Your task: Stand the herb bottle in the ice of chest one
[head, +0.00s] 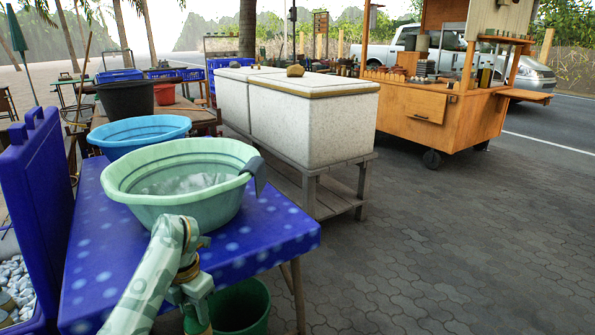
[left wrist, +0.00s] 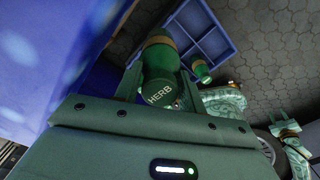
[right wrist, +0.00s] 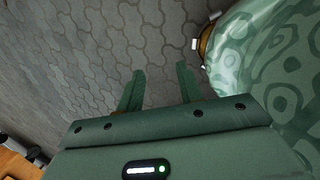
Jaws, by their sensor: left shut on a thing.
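The herb bottle (left wrist: 158,55) is green, with HERB on its cap end, in the left wrist view. My left gripper (left wrist: 160,80) is shut on it, with a finger on either side. In the head view my left arm reaches down at the front edge of the blue table; the bottle is mostly hidden there. An open blue chest (head: 42,195) with white lumps like ice (head: 15,280) stands at the lower left. No number shows on it, so I cannot tell whether it is chest one. My right gripper (right wrist: 158,82) is open and empty above the paving.
A mint basin (head: 180,205) and a blue basin (head: 135,130) sit around the blue spotted table (head: 270,235). A green bucket (head: 240,308) stands below. A blue crate (left wrist: 205,35) holds another green bottle (left wrist: 201,70). White lidded boxes (head: 315,125) stand behind. Paving at right is clear.

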